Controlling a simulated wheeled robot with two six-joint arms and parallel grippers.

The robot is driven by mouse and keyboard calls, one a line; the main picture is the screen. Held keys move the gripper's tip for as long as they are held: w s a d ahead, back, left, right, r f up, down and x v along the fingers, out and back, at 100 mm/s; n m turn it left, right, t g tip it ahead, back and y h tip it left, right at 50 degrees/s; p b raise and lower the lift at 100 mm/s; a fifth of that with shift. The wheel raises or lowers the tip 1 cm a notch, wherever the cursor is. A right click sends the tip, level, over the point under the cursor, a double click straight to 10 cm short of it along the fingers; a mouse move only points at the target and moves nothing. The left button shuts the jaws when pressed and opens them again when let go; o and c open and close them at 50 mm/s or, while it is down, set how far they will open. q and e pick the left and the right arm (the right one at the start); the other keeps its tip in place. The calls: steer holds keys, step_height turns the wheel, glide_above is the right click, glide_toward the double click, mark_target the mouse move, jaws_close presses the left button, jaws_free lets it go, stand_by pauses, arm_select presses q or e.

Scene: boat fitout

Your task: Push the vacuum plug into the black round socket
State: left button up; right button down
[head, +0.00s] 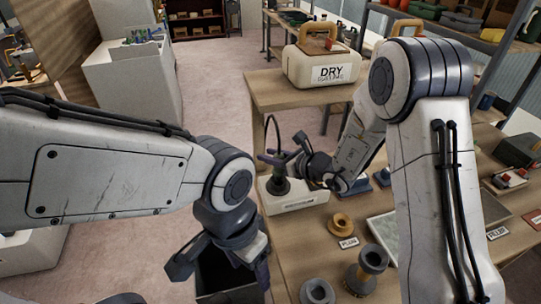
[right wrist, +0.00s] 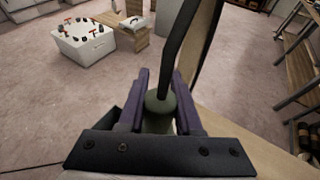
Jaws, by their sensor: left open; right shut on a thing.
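The vacuum plug (right wrist: 160,104) is a grey-green round body with a thick dark hose or cable rising from its top. It sits between the purple fingers of my right gripper (right wrist: 158,112) in the right wrist view. In the head view my right gripper (head: 281,153) is shut on it above the white box (head: 312,204). A dark round piece (head: 279,186) shows directly under the gripper, at the box's left part. I cannot tell whether it is the plug's lower end or the black socket, nor whether they touch. My left gripper (head: 222,272) is open and empty, low in front.
A dark open bin (head: 212,287) is below my left gripper. A cream "DRY" container (head: 318,68) stands at the back.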

steer(key=shift+f+b, duration=1.3)
steer(key=shift+b, duration=0.05)
steer(key=shift+f, duration=0.1)
steer(key=shift+s+f+b, duration=0.1)
steer(key=shift+f+b, duration=0.1)
steer(key=shift+b, duration=0.15)
steer(key=shift+f, duration=0.1)
steer(key=shift+s+f, duration=0.1)
steer(key=c, duration=0.8)
jaws_free()
steer(key=shift+o, duration=1.4)
steer(key=shift+d+r, duration=0.15)
steer(key=shift+r, duration=0.05)
